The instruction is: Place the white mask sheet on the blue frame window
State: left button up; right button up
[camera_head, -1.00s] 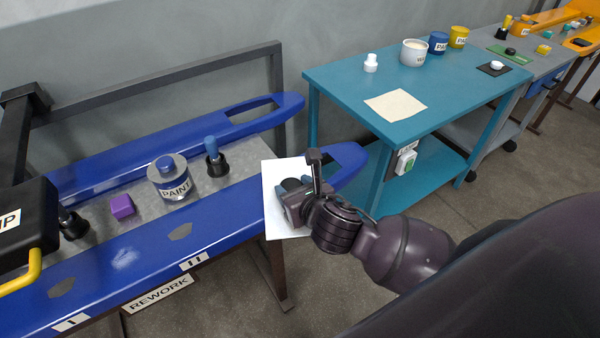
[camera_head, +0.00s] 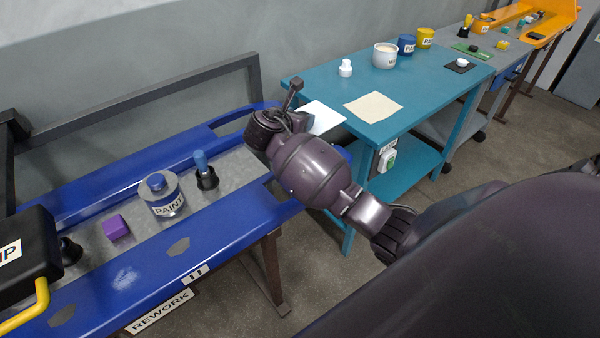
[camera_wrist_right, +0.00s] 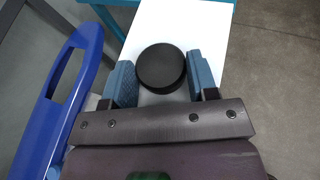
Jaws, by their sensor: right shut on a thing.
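The white mask sheet (camera_head: 322,117) shows beyond my right wrist in the head view, and it fills much of the right wrist view (camera_wrist_right: 215,25). A round black knob (camera_wrist_right: 161,68) stands on it. My right gripper (camera_wrist_right: 162,76) is shut on this knob, with a blue pad on each side, and carries the sheet. The blue frame (camera_head: 110,185) has two long arms. The far arm's window (camera_head: 240,116) is open and uncovered. My right arm hides most of the near arm's end and its window. In the wrist view a blue frame arm (camera_wrist_right: 88,42) with a slot lies left of the sheet. My left gripper is not seen.
A teal table (camera_head: 420,88) stands right of the frame, with a cream sheet (camera_head: 373,106), a white knob (camera_head: 346,68) and pots. A paint can (camera_head: 161,195), a blue-handled tool (camera_head: 205,172) and a purple block (camera_head: 116,228) sit between the frame arms.

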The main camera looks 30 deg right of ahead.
notch_tip(320, 180, down, 15)
jog(key=b, duration=0.2)
jog(key=shift+b, duration=0.35)
notch_tip(320, 180, down, 4)
jog(key=shift+f+b, duration=0.1)
jog(key=shift+b, duration=0.45)
jog(key=o, duration=1)
jog(key=shift+c, duration=0.2)
